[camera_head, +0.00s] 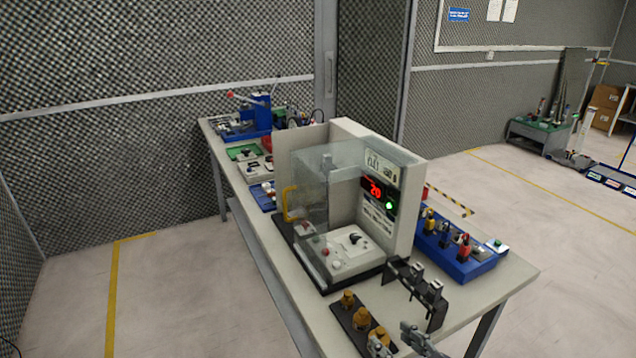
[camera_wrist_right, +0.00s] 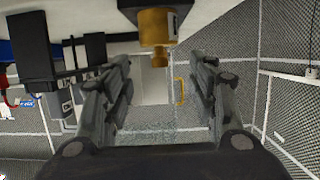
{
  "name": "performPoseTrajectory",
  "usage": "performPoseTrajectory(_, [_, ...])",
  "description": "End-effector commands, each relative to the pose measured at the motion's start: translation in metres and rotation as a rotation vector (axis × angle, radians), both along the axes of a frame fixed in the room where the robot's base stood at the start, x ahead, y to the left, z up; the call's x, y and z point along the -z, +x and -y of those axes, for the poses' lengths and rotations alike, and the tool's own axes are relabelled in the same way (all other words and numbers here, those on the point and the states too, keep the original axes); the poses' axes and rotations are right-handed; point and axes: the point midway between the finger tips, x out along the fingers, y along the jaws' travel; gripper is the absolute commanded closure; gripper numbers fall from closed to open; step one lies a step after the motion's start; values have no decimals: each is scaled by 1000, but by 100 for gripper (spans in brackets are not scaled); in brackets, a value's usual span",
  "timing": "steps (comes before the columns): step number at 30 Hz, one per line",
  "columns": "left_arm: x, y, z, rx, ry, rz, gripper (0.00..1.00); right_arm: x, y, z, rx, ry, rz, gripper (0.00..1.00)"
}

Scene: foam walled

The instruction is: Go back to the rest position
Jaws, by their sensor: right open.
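My right gripper (camera_head: 400,343) is at the bottom of the head view, by the near end of the long workbench (camera_head: 478,302). Its two fingers are apart with nothing between them. In the right wrist view, which shows the scene upside down, the open fingers (camera_wrist_right: 160,85) frame a clear gap. A brass piece (camera_wrist_right: 157,25) shows just beyond that gap and is not gripped. In the head view, several brass pieces (camera_head: 361,318) stand on a dark plate close to the gripper. My left gripper is not in view.
A test machine (camera_head: 408,180) with a lit display and clear cover (camera_head: 310,195) stands mid-bench. A black rack (camera_head: 420,285) and blue tray (camera_head: 480,264) are beside it. More devices (camera_head: 245,125) fill the far end. Open floor (camera_head: 180,290) lies left.

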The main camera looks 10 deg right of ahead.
Motion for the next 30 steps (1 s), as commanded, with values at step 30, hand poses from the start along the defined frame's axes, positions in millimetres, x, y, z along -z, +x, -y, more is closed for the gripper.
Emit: performPoseTrajectory(30, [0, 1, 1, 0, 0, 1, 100, 119, -207, -6, 178, -274, -930, 47])
